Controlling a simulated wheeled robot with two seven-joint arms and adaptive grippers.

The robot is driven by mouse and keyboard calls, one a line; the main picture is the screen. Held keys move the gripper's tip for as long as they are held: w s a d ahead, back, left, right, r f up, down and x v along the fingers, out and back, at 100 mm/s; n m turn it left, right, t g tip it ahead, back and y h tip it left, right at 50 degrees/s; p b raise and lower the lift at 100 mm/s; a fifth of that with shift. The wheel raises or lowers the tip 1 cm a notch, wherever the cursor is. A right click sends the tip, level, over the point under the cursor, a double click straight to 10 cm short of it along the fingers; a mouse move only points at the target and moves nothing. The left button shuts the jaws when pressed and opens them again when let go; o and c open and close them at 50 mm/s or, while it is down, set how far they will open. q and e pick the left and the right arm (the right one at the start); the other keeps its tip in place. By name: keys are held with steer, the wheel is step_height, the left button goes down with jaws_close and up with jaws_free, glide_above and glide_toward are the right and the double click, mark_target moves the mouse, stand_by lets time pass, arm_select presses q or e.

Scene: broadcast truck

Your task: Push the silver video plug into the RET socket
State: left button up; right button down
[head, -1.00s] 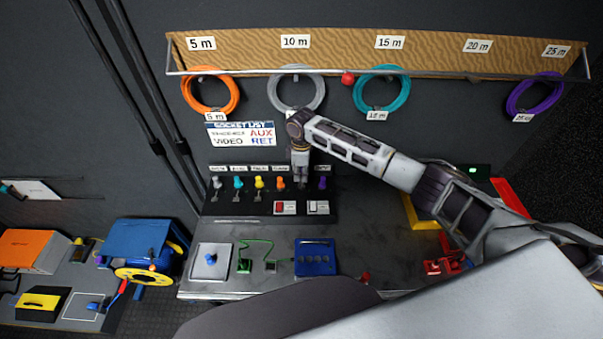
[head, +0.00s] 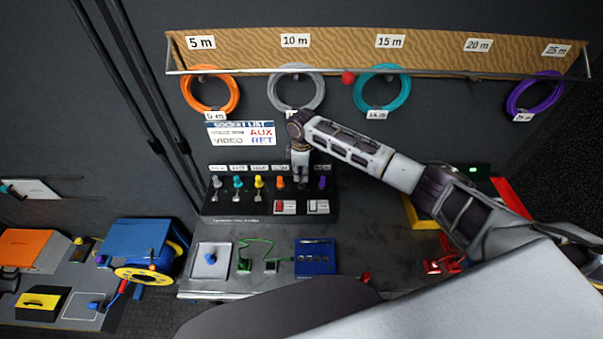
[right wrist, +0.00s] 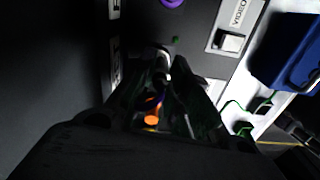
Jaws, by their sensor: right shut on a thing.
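My right gripper (head: 301,180) points down at the black socket panel (head: 235,210), between the orange plug (head: 280,183) and the purple plug (head: 323,183). In the right wrist view the gripper (right wrist: 170,90) is shut on a silver plug (right wrist: 162,58), whose pale end shows between the dark fingers. The socket label under it is hidden in the head view, and I cannot tell how deep the plug sits. A grey-white plug (head: 217,183), a cyan plug (head: 238,182) and a yellow plug (head: 258,182) stand further left in the row. My left gripper is not in view.
A socket list sign (head: 240,133) hangs above the panel. Red and white switches (head: 285,207) sit at the panel's front. A blue box (head: 315,257) and a green cable (head: 255,243) lie on the bench before it. Coiled cables hang on the wall behind my arm.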

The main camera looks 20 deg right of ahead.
mark_target(301, 173)
steer(key=shift+f+b, duration=0.3)
steer(key=shift+f, duration=0.7)
steer(key=c, duration=1.3)
jaws_free()
steer(key=shift+r, duration=0.1)
steer(key=shift+r, duration=3.65)
steer(key=shift+f, duration=0.1)
